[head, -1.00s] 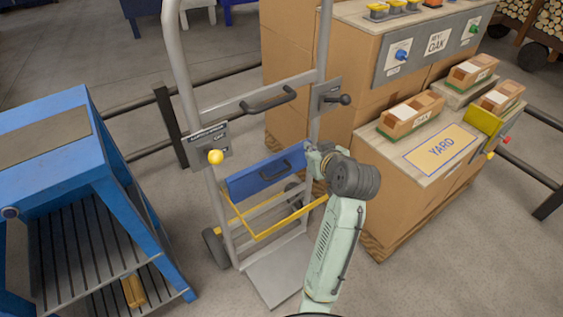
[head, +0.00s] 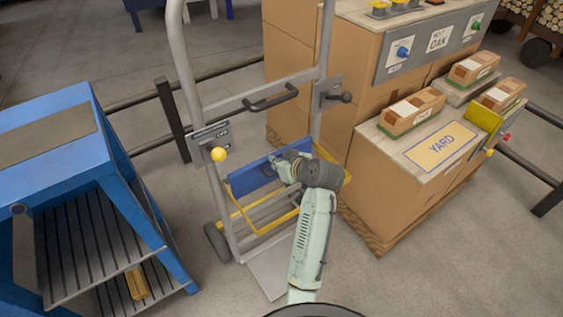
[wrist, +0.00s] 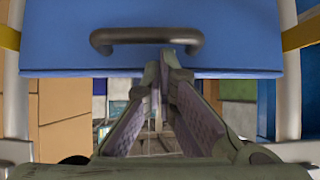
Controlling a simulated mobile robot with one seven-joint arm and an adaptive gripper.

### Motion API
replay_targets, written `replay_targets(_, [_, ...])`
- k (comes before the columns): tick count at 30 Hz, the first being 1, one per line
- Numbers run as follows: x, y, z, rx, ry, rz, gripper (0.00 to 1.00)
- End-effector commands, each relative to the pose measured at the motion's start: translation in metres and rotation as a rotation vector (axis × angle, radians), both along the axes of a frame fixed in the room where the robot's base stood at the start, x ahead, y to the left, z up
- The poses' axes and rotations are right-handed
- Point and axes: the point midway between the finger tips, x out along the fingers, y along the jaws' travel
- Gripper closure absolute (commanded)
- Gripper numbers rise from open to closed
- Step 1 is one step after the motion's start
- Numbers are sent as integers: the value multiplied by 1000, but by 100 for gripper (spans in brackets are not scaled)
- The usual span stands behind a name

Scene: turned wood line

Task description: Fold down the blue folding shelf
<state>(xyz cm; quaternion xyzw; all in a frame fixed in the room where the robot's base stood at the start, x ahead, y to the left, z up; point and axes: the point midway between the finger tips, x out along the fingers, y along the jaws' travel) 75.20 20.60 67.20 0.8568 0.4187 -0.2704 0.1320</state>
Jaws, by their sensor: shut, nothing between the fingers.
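The blue folding shelf (head: 254,180) is a blue panel on the grey hand truck (head: 222,172), with a yellow frame (head: 265,226) around and below it. In the head view my arm covers its right part. In the wrist view the blue panel (wrist: 150,22) fills the top, standing steeply, with a dark handle (wrist: 146,38) on its face. My gripper (wrist: 163,68) is shut and empty. Its fingertips are at the panel's lower edge, just under the handle's right half. I cannot tell whether they touch it. In the head view my gripper (head: 277,164) is in front of the panel.
A blue workbench (head: 50,160) with a slatted lower shelf stands at the left. Cardboard-sided stands (head: 400,190) with small wooden boxes and a YARD label stand close at the right. A yellow-knobbed lever (head: 218,154) and a dark-knobbed latch (head: 346,97) sit on the truck's uprights.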

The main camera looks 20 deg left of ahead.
Motion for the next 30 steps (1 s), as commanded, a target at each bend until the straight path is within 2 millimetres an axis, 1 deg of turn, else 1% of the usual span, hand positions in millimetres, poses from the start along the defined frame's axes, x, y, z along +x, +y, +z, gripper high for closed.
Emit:
replay_targets(11, [1, 0, -1, 2, -2, -1, 100])
replay_targets(16, [-2, -4, -8, 26, -21, -2, 100])
replay_targets(20, [-4, -6, -6, 46, -37, -1, 100])
replay_targets(30, [-8, -12, -12, 91, -70, -1, 100])
